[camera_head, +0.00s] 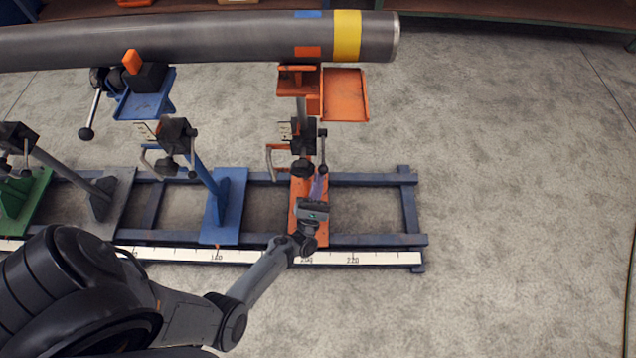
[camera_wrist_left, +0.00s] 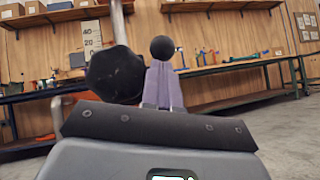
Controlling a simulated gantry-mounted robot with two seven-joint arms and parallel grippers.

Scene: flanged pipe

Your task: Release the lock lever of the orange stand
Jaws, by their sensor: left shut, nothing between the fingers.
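The orange stand (camera_head: 309,212) is at the right end of the blue rail frame, with its upright under the pipe. Its lock lever (camera_head: 322,146) is a thin dark rod hanging at the right of the black clamp, ending in a black ball. My left gripper (camera_head: 319,181) is shut and empty, just below that ball. In the left wrist view the ball (camera_wrist_left: 162,48) appears right at the tips of the purple fingers (camera_wrist_left: 162,82); I cannot tell whether they touch. A black knob (camera_wrist_left: 115,75) is left of the fingers. My right gripper is out of view.
The grey pipe (camera_head: 200,42) with a yellow band lies across the top. A blue stand (camera_head: 228,205) is left of the orange one, with grey and green stands farther left. A white ruler (camera_head: 350,258) runs along the frame's front. Floor on the right is clear.

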